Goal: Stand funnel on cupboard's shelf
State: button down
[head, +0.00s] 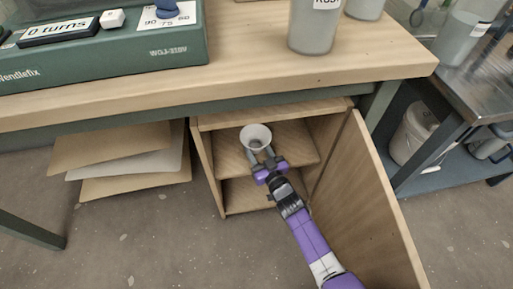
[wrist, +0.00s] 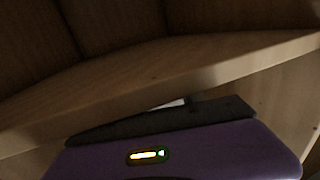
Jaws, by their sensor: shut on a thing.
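The funnel (head: 256,137) is a small pale grey-white cone, seen in the head view with its wide mouth facing up. My gripper (head: 262,158) is shut on it, reaching into the open cupboard (head: 204,170) under the workbench. The funnel is at the upper compartment, over or at the shelf (head: 294,146); I cannot tell whether it touches the board. In the wrist view my gripper's dark and purple body (wrist: 175,145) fills the bottom, with a wooden board edge (wrist: 160,85) close ahead. A small pale patch above the gripper there may be the funnel, mostly hidden.
The cupboard door (head: 375,205) stands open on the right, close beside my arm. The workbench top (head: 250,68) overhangs the cupboard and carries a green device (head: 110,50) and grey containers (head: 314,28). Boards (head: 125,165) are stacked at left.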

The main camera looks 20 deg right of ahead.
aim_at(257, 154)
jog(key=f, duration=0.1)
jog(key=s+f, duration=0.1)
jog(key=shift+f+g, duration=0.3)
jog(key=shift+f, duration=0.1)
jog(key=c, duration=0.7)
grip_release()
jog(key=shift+o, duration=0.2)
jog(key=s+p, duration=0.1)
jog(key=s, duration=0.1)
jog(key=s+r+p, duration=0.1)
jog(key=s, duration=0.1)
jog(key=s+r, duration=0.1)
jog(key=s, duration=0.1)
jog(key=shift+s+d+p, duration=0.1)
jog(key=shift+d+p, duration=0.1)
jog(key=shift+p, duration=0.2)
jog(key=shift+s+r, duration=0.35)
jog(key=shift+r, duration=0.05)
